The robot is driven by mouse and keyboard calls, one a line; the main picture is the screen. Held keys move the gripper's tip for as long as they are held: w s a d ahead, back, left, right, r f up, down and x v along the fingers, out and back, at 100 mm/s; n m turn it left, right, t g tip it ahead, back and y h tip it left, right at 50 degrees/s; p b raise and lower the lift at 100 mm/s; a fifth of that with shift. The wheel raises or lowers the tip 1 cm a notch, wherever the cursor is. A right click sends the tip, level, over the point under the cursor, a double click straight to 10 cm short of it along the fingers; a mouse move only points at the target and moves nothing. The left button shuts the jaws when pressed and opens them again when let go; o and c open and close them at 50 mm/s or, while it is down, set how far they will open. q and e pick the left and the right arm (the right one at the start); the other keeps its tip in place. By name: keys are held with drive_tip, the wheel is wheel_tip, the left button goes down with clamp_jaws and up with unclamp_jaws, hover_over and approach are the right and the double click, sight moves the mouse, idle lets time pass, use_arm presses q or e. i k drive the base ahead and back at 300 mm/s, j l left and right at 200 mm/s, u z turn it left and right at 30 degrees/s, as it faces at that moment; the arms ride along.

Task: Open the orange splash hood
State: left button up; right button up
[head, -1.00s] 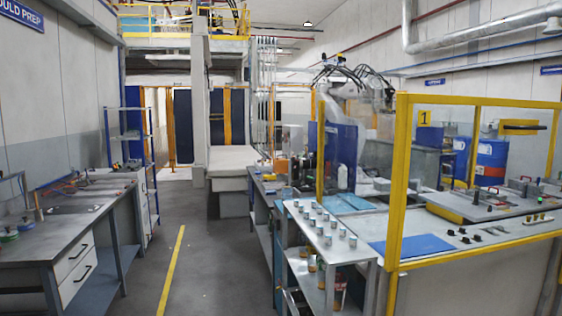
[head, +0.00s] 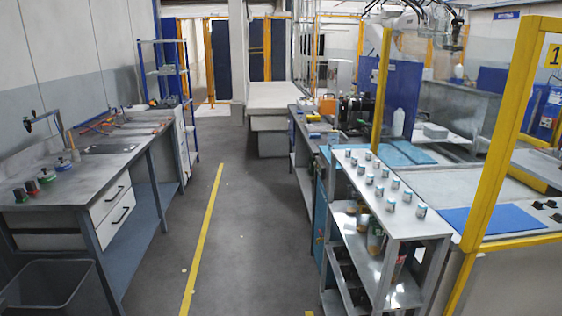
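I cannot make out an orange splash hood in the head view. A small orange object (head: 327,105) stands on the far end of the right-hand bench, too small to identify. Neither of my grippers is in view, so their state is hidden.
A clear floor aisle (head: 230,220) with a yellow line (head: 205,240) runs ahead. A workbench (head: 75,185) and grey bin (head: 48,290) are left. A metal shelf stand (head: 405,228) with small jars and a yellow-framed enclosure (head: 500,130) are right. A white-topped block (head: 275,95) stands ahead.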

sight(328, 107)
drive_tip(key=i, duration=5.2)
